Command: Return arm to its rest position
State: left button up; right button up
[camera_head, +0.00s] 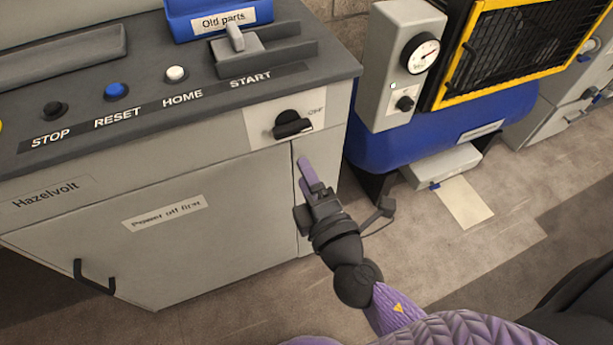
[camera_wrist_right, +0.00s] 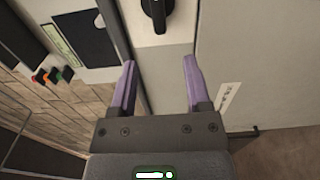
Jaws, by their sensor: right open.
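My right gripper (camera_head: 306,176) points up toward the grey control cabinet, just below its black rotary switch (camera_head: 290,124). In the right wrist view the two purple fingers of the right gripper (camera_wrist_right: 160,85) are spread apart with nothing between them. The black switch knob (camera_wrist_right: 156,12) shows in that view beyond the fingertips, on a pale plate, apart from them. My left gripper is not in the head view.
The grey cabinet (camera_head: 140,215) carries a button panel, a START lever (camera_head: 236,38) and a blue "Old parts" bin (camera_head: 219,18). A blue tank (camera_head: 440,130) with a gauge box (camera_head: 403,62) stands to the right. Floor (camera_head: 470,265) shows at lower right.

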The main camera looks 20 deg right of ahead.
jog(key=s+d+f+m+g+p, duration=0.1)
jog(key=s+d+f+m+g, duration=0.2)
jog(key=f, duration=0.6)
jog(key=s+f+m+g+h, duration=0.1)
jog(key=s+f+m+g, duration=0.1)
jog(key=s+f+g, duration=0.45)
jog(key=s+d+f+m+g+p, duration=0.1)
jog(key=s+d+f+m, duration=0.1)
jog(key=f, duration=0.8)
jog(key=s+d+f+m+g, duration=0.1)
jog(key=s+f+m+g, duration=0.1)
jog(key=s, duration=0.6)
jog(key=s+d+f+m+g, duration=0.2)
jog(key=s+f+m+g, duration=0.1)
jog(key=s, duration=0.6)
jog(key=s+d+f+m+g, duration=0.2)
jog(key=s+f+m+g, duration=0.1)
jog(key=s, duration=0.5)
jog(key=shift+s+f+m+p, duration=0.25)
jog(key=shift+f+m+p, duration=0.15)
jog(key=shift+f, duration=0.1)
jog(key=shift+c, duration=0.4)
